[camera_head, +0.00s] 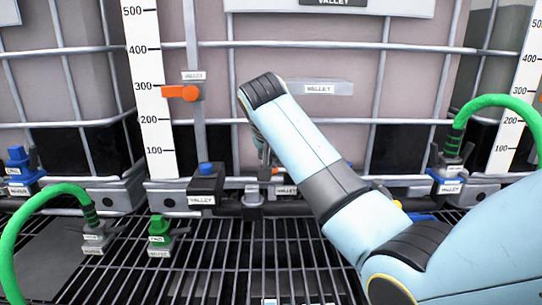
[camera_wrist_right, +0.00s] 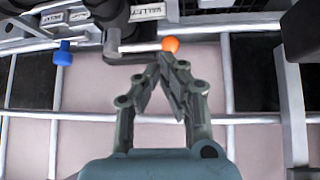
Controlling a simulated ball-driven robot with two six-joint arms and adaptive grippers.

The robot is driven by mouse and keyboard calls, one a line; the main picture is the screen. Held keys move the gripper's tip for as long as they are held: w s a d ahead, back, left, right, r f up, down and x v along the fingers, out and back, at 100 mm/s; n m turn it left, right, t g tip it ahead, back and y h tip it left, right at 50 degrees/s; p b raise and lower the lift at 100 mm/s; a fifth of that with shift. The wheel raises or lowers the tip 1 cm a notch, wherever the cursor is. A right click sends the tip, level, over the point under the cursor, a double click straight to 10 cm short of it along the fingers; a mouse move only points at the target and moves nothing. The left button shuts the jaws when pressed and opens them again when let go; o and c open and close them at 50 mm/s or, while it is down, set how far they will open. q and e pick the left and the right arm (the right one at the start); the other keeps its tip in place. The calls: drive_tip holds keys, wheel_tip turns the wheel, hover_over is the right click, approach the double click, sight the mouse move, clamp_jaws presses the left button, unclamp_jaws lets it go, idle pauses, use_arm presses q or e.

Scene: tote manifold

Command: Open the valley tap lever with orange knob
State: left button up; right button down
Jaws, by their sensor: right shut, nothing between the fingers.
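The orange knob (camera_wrist_right: 170,44) shows in the right wrist view at the end of a thin silver lever (camera_wrist_right: 140,47), which runs left to a dark tap body beside a VALLEY label (camera_wrist_right: 148,12). In the head view a small orange spot (camera_head: 274,171) shows low on the tank front, beside my right gripper (camera_head: 264,160). My right gripper (camera_wrist_right: 162,62) is shut and empty. Its fingertips are close to the knob in the picture; I cannot tell whether they touch it. My right forearm hides part of the tap area in the head view. My left gripper is not in view.
An orange handle (camera_head: 182,92) sits higher on a vertical pipe beside the level scale (camera_head: 150,60). A blue knob (camera_head: 206,168) tops a dark VALLEY box to the left. Green hoses (camera_head: 50,195) (camera_head: 500,101) and a green fitting (camera_head: 159,230) stand around. Metal tank bars (camera_wrist_right: 230,95) run close by.

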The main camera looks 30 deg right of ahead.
drive_tip(key=w+d+f, duration=0.4)
drive_tip(key=w+d, duration=0.1)
drive_tip(key=w, duration=0.2)
drive_tip(key=shift+m, duration=0.4)
